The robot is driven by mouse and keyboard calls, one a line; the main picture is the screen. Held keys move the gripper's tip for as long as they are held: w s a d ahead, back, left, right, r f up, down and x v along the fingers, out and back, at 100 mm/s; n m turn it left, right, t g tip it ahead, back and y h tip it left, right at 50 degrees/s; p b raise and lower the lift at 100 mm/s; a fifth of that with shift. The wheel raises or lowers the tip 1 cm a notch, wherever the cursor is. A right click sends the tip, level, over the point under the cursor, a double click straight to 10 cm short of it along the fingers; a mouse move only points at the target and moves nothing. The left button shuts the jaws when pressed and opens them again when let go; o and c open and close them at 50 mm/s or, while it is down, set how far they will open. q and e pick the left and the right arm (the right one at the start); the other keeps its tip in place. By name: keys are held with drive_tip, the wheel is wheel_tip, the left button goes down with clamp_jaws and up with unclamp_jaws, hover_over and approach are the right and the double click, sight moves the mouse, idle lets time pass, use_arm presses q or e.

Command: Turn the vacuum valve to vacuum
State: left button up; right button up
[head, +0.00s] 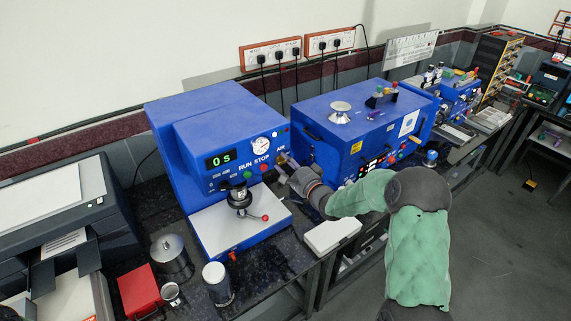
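The blue machine (205,115) stands on the dark bench, with a "0 s" display (219,160), a round gauge (261,146), and RUN and STOP buttons on its front. The label "AIR" (281,149) is at the right end of this front panel. The vacuum valve cannot be made out clearly; the area just below that label is covered by my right gripper (284,162). The gripper reaches in from the right, with its fingertips at or very near the panel. Its fingers are too small to tell open from shut. My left gripper is out of view.
A second blue machine (350,125) stands close on the right, beside my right arm. A lever with a red knob (264,217) sticks out over the first machine's pale plate. A white box (332,236) lies below my wrist. Metal cans (217,285) stand at the front left.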

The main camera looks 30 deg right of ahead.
drive_tip(key=shift+d+f, duration=0.1)
drive_tip(key=shift+f, duration=0.1)
drive_tip(key=shift+r, duration=0.15)
drive_tip(key=s, duration=1.2)
drive_tip(key=shift+d, duration=0.35)
